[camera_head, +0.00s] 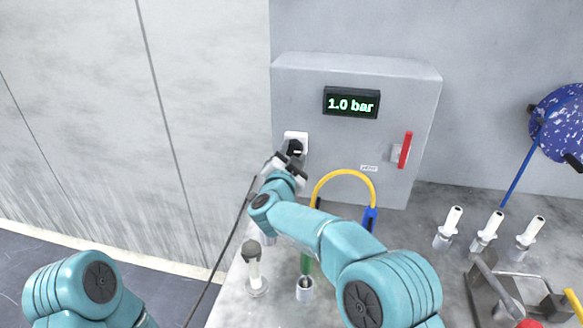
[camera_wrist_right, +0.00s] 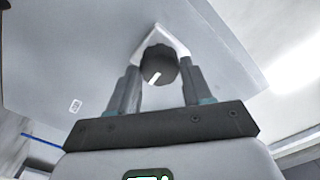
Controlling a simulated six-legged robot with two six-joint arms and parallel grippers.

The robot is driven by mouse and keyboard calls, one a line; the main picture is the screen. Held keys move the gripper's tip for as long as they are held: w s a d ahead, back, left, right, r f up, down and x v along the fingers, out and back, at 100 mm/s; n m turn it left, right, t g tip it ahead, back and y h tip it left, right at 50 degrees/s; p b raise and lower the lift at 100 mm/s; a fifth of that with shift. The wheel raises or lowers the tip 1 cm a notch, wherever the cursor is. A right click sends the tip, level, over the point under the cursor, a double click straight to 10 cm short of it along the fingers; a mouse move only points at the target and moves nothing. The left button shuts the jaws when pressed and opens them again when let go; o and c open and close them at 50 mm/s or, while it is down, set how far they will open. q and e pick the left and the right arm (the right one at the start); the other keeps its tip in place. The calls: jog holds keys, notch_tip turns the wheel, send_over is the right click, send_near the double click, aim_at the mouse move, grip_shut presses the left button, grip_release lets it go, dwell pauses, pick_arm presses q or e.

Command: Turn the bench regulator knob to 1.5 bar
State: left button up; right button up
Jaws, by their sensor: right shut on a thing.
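The bench regulator knob (camera_head: 296,146) is black and sits on a white plate on the front of a grey box (camera_head: 290,90). The display (camera_head: 351,103) above it reads 1.0 bar in green. My right gripper (camera_head: 288,161) is at the knob. In the right wrist view the two fingers of my right gripper (camera_wrist_right: 162,66) are shut on either side of the knob (camera_wrist_right: 158,63), whose white mark is tilted. My left arm shows at the lower left of the head view, but its gripper is out of frame.
A red handle (camera_head: 405,150) is at the right of the box. Several white nozzle-like pieces (camera_head: 488,231) stand on the bench at the right. A blue speckled disc (camera_head: 561,122) is at the far right.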

jog(key=m+b, duration=0.3)
jog(key=shift+f+m, duration=0.25)
jog(key=shift+m, duration=0.15)
jog(key=m+b, duration=0.2)
jog(key=shift+m, duration=0.3)
jog(key=m+b, duration=0.2)
jog(key=m, duration=0.1)
jog(key=shift+r, duration=0.1)
jog(key=shift+m+b, duration=0.75)
jog(key=shift+m, duration=0.45)
jog(key=shift+r, duration=0.1)
jog(key=o, duration=1)
jog(key=shift+o, duration=0.2)
jog(key=shift+s, duration=0.1)
